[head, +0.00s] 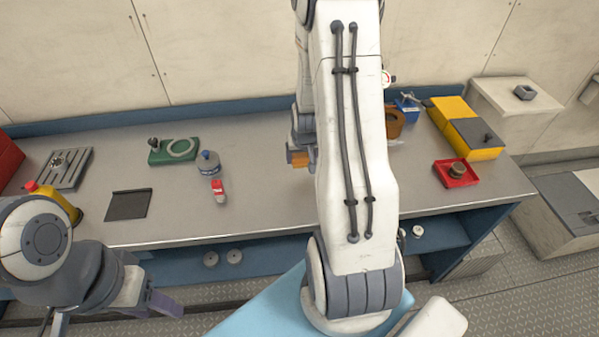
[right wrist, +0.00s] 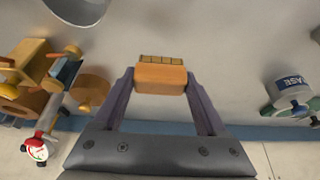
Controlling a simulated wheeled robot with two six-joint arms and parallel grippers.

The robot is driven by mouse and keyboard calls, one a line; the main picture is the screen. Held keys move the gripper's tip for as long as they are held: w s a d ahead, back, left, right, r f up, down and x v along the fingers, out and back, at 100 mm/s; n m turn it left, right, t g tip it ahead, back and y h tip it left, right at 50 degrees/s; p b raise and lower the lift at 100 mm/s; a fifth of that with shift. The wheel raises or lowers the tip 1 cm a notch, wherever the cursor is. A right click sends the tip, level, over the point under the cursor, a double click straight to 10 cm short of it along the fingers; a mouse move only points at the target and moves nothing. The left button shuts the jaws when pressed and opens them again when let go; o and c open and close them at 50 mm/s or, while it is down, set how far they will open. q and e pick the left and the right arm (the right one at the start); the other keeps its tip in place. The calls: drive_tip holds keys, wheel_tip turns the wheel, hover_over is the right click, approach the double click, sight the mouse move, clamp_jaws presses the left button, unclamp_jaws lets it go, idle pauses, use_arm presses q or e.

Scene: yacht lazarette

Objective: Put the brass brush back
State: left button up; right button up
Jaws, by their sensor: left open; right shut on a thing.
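The brass brush, an orange block with a short patch of brass bristles, shows in the right wrist view (right wrist: 160,77). My right gripper (right wrist: 160,84) is shut on it, one finger at each end. In the head view the brush (head: 298,158) is partly hidden by my right arm, above the middle of the bench; its exact height is unclear. My left gripper (head: 160,302) is open and empty, low at the left in front of the bench, with only part of its fingers visible.
A flat dark mat (head: 129,205), a grease tub (head: 208,163), a small red-topped bottle (head: 218,190) and a green holder (head: 175,151) stand left of my right arm. A red tray (head: 441,173) and yellow bin (head: 447,112) stand right. The bench front between is bare.

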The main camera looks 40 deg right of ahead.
sight(300, 165)
drive_tip(key=shift+w+a+f, duration=0.2)
drive_tip(key=shift+w+a, duration=0.05)
drive_tip(key=shift+a, duration=0.05)
wheel_tip(300, 165, down, 4)
drive_tip(key=shift+f, duration=0.1)
drive_tip(key=shift+f, duration=0.15)
drive_tip(key=o, duration=1.2)
drive_tip(key=shift+o, duration=0.2)
